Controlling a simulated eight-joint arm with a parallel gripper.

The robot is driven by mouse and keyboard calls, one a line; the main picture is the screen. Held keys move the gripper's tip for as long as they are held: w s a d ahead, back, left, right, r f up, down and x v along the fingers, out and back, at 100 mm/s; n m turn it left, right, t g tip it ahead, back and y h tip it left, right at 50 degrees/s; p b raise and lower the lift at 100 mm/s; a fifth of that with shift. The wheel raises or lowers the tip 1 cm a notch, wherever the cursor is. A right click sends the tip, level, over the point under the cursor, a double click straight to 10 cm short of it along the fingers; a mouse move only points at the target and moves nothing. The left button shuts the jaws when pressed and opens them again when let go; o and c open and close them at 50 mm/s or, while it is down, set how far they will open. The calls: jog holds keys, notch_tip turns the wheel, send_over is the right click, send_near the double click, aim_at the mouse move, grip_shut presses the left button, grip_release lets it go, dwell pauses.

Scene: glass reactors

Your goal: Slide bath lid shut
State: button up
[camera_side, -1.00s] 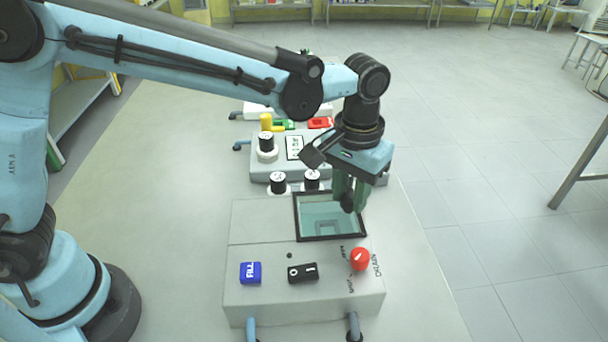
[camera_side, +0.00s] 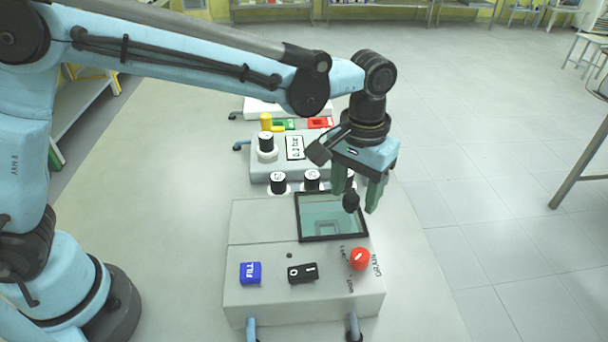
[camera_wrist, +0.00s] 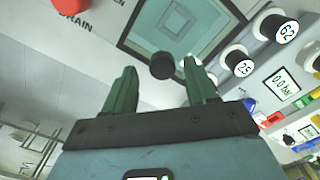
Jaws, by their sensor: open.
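The bath (camera_side: 262,222) is a grey box with a square, dark-framed glassy panel (camera_side: 332,239) at its top right. Pale green-blue walls show through the panel, which seems to be the lid; I cannot tell how far it covers the bath. A small black knob (camera_side: 351,202) stands by the panel's right side; it also shows in the wrist view (camera_wrist: 162,66). My gripper (camera_side: 356,197) is open above the panel's right edge, with its green fingers apart on either side of the knob. I cannot see either finger touching the knob.
The bath's front top carries a blue FILL button (camera_side: 250,272), a black rocker switch (camera_side: 303,272) and a red DRAIN knob (camera_side: 360,259). Black-and-white dials (camera_side: 278,183) stand just behind the bath. A grey unit with a pressure display (camera_side: 296,147) is farther back. The bench left of the bath is clear.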

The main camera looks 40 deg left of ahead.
notch_tip(320, 180, up, 12)
jog(key=shift+f, duration=0.15)
dwell(0.3)
jog(key=s+a+f+t, duration=0.3)
jog(key=s+a+f, duration=0.1)
jog(key=a, duration=0.6)
jog(key=s+a+f+t, duration=0.3)
jog(key=s+a, duration=0.4)
jog(key=a, duration=0.4)
jog(key=shift+a+f+t, duration=0.3)
jog(key=shift+f+t, duration=0.1)
jog(key=shift+t, duration=0.1)
